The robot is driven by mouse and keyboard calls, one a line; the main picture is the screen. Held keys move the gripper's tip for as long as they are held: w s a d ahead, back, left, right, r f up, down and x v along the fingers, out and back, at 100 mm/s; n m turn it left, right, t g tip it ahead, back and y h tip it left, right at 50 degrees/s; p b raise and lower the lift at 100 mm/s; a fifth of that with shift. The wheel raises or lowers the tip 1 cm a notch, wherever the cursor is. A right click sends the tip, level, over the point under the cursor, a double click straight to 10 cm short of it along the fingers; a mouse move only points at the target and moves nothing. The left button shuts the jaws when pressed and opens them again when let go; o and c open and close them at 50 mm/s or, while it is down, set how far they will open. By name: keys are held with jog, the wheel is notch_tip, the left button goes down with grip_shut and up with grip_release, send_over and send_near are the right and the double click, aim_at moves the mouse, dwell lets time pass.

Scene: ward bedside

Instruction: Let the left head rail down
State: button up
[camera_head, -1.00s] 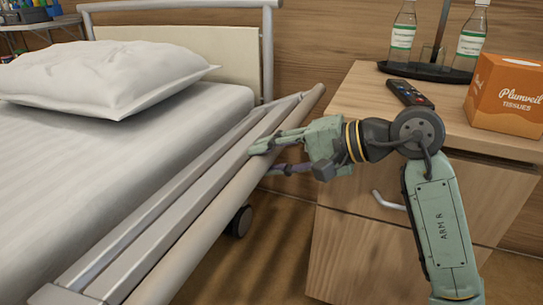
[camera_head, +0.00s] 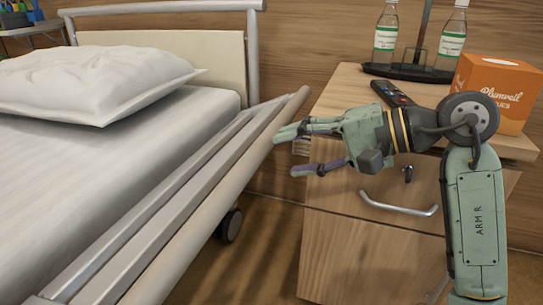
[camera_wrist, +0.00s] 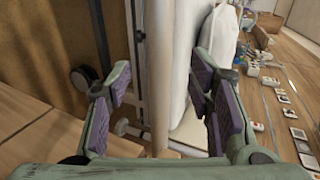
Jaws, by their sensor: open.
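The bed rail (camera_head: 205,215) runs along the near side of the bed, with a pale rounded top bar and grey bars beside it. It sits at about mattress level. In the wrist view the rail's pale bar (camera_wrist: 158,80) runs between my open fingers, farther off. My gripper (camera_head: 283,152) is open and empty, to the right of the rail's head end. Any latch on the rail is not visible to me.
The bedside cabinet (camera_head: 350,260) stands right of the bed, with a drawer handle (camera_head: 398,205). On it are a remote (camera_head: 392,93), a tissue box (camera_head: 495,90) and two bottles on a dark tray (camera_head: 410,72). A pillow (camera_head: 95,85) lies on the bed. A caster (camera_head: 229,225) shows below the rail.

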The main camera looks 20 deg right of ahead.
jog(key=v, duration=0.4)
